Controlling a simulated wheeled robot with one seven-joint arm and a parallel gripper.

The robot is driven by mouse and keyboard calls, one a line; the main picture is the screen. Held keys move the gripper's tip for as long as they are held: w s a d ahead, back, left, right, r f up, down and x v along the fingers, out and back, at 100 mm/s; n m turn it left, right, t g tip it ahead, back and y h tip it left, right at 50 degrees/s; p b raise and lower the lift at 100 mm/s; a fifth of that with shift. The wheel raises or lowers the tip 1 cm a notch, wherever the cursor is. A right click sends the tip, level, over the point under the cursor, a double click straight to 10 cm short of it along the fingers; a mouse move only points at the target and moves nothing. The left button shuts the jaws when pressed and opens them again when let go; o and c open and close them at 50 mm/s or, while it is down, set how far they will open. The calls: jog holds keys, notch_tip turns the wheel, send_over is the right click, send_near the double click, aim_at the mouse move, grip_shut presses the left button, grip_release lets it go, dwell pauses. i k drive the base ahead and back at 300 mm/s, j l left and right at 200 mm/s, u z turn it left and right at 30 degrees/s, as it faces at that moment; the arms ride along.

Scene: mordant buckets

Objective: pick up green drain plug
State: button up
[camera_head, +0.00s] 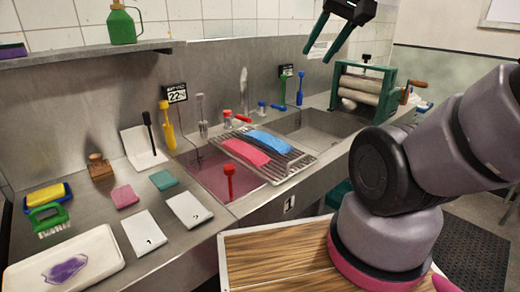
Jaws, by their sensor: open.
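A slim green upright tool (283,92) stands at the back ledge behind the far sink, beside a similar blue one (299,90). It looks like the green drain plug, but it is too small to be sure. My gripper (317,56) is at the top of the view, jaws apart and empty, pointing down and to the left. In the picture it is above and to the right of the green tool, and the two appear apart. How far it is in depth I cannot tell.
A rack (282,168) with pink and blue cloths spans the sinks. A red-handled tool (229,183) stands at the pink-filled sink's front. A green-framed roller press (362,90) stands right of the far sink. Sponges, cards and a white tray (105,245) cover the left counter.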

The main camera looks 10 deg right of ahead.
aim_at(284, 77)
jog(key=k+j+u, duration=0.15)
jog(key=k+u, duration=0.35)
jog(key=k, duration=0.15)
jog(key=l+u, duration=0.15)
jog(key=u, duration=0.25)
jog(key=l+u, duration=0.15)
jog(key=u, duration=0.25)
jog(key=l+u, duration=0.2)
jog(key=u, duration=0.2)
jog(key=l+u, duration=0.15)
jog(key=u, duration=0.25)
jog(key=k+l, duration=0.2)
jog(key=l, duration=0.45)
jog(key=k+l, duration=0.15)
jog(key=l, duration=0.45)
jog(key=k+l, duration=0.2)
jog(key=l, duration=0.45)
jog(key=k+l, duration=0.2)
jog(key=l, duration=0.4)
jog(key=k+l, duration=0.2)
jog(key=l, duration=0.45)
jog(key=k+l, duration=0.15)
jog(key=l, duration=0.45)
jog(key=k+l, duration=0.2)
jog(key=l, duration=0.45)
jog(key=k+l, duration=0.2)
jog(key=l, duration=0.4)
